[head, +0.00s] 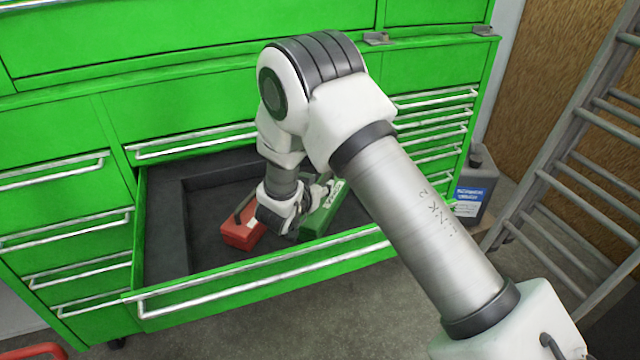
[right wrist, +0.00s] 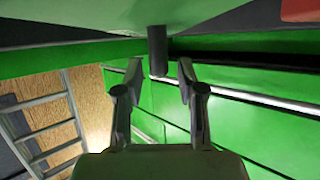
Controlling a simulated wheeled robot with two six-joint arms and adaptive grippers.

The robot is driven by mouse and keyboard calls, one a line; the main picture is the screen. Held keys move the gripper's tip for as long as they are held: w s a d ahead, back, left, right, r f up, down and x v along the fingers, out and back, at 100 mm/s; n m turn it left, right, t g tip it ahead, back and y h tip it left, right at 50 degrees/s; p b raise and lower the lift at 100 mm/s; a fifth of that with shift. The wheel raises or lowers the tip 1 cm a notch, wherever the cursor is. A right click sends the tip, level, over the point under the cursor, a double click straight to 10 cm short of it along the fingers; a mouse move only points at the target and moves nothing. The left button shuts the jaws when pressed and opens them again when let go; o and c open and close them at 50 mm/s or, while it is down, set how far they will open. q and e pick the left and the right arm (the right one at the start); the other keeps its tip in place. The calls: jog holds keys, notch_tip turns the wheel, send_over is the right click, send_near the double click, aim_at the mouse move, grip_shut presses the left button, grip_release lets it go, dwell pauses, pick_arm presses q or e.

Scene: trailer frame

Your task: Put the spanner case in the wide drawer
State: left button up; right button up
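The wide drawer (head: 165,285) of the green cabinet is pulled out, showing its dark inside. A green case (head: 317,224) with white lettering lies in its right part, partly hidden by my right arm. A red case (head: 238,234) with a dark handle lies to its left; I cannot tell from the lettering which is the spanner case. My right gripper (head: 304,198) is down in the drawer at the green case. In the right wrist view, its fingers (right wrist: 160,72) are open on either side of a dark handle (right wrist: 158,50), with gaps visible. My left gripper is out of view.
Shut drawers with metal handles (head: 65,172) flank the open drawer. A dark canister (head: 474,187) stands right of the cabinet, and a ladder (head: 560,170) leans farther right. The left part of the drawer is free.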

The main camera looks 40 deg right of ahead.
jog(key=v, duration=0.6)
jog(key=shift+s+a+r, duration=0.15)
jog(key=shift+a, duration=0.2)
jog(key=shift+d, duration=0.15)
dwell(0.5)
